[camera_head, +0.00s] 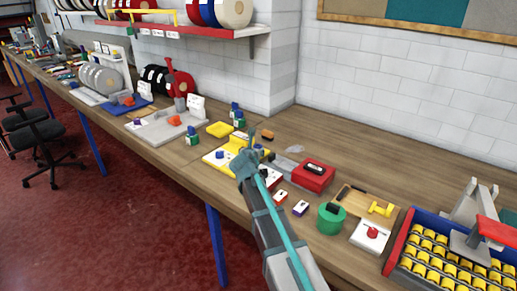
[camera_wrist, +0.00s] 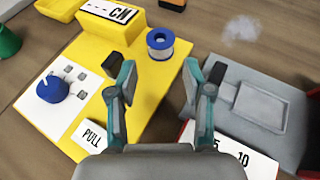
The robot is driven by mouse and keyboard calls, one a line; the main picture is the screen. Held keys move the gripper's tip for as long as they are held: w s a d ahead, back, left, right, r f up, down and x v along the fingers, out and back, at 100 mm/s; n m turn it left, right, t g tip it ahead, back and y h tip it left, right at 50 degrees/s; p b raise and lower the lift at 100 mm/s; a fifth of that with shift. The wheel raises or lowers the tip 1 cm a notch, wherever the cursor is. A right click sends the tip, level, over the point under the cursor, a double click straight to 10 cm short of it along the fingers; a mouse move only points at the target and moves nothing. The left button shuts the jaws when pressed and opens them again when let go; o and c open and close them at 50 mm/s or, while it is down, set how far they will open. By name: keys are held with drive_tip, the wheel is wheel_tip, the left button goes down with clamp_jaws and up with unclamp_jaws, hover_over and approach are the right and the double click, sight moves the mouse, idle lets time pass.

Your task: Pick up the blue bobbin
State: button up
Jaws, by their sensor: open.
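The blue bobbin (camera_wrist: 160,44) is a small spool with a blue rim and a pale centre. It stands on a yellow board (camera_wrist: 165,80) near its far right corner in the wrist view. My gripper (camera_wrist: 164,76) is open and empty, its two fingers spread above the board, with the bobbin ahead of the gap between the fingertips. In the head view my gripper (camera_head: 246,165) hangs over the yellow board (camera_head: 221,160) and hides part of it.
A yellow block with a label (camera_wrist: 112,14) stands left of the bobbin. A blue knob (camera_wrist: 52,89) sits on a white panel at left. A grey tray (camera_wrist: 258,106) lies at right. A red box (camera_head: 313,177) and green pot (camera_head: 331,218) stand nearby in the head view.

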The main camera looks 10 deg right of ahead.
sight(257, 147)
drive_tip(key=x, duration=0.5)
drive_tip(key=p+x, duration=0.1)
drive_tip(key=x, duration=0.2)
drive_tip(key=shift+d+f, duration=0.1)
drive_tip(key=shift+f, duration=0.2)
drive_tip(key=shift+s, duration=0.1)
drive_tip(key=shift+c, duration=0.3)
drive_tip(key=c, duration=0.7)
drive_tip(key=shift+o, duration=0.2)
drive_tip(key=shift+r, duration=0.15)
